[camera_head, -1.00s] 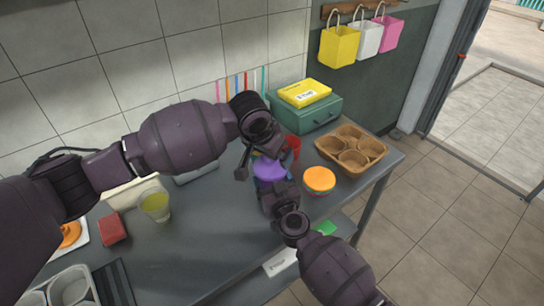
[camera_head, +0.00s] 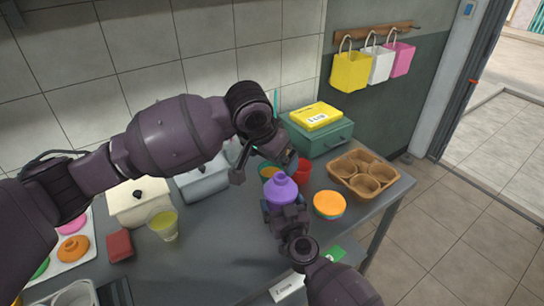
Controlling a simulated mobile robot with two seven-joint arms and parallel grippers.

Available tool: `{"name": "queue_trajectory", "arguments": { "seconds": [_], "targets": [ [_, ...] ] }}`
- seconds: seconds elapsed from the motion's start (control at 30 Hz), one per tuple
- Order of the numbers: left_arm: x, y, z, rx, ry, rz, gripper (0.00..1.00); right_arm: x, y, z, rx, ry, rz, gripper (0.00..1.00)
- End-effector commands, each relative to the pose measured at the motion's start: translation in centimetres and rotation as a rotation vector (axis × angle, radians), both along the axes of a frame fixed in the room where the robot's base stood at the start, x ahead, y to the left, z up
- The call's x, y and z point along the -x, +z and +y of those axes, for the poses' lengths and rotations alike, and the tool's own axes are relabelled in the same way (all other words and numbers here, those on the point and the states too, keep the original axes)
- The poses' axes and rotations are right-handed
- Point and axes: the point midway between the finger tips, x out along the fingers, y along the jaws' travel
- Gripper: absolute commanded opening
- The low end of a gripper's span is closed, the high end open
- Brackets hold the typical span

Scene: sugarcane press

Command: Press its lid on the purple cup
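The purple lid (camera_head: 281,187), domed with a small knob, shows at the right part of the table. It appears to sit on the purple cup, whose body is mostly hidden, so I cannot tell if it is fully seated. My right gripper (camera_head: 284,210) comes from the front with its fingers around the cup's sides, seemingly shut on it. My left gripper (camera_head: 263,168) is above and behind the lid, its fingers spread wide, apart from the lid and with nothing seen between them.
A brown cup carrier (camera_head: 398,189) is at right, a green box (camera_head: 322,139) at the back. A cup of yellow-green juice (camera_head: 164,226) stands left. The table's front middle is clear.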

Motion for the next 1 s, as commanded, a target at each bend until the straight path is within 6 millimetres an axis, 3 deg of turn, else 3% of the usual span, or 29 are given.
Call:
{"name": "queue_trajectory", "arguments": {
  "seconds": [0.43,1.0],
  "targets": [
    [0.0,0.4,0.0,0.001,0.0,-0.001,1.0,0.9,0.0,-0.4,-0.001,0.0,0.001,1.0],
    [0.0,2.4,0.0,0.0,0.0,-0.004,1.0,9.1,0.0,-3.2,0.0,-0.001,0.001,1.0]
  ]
}}
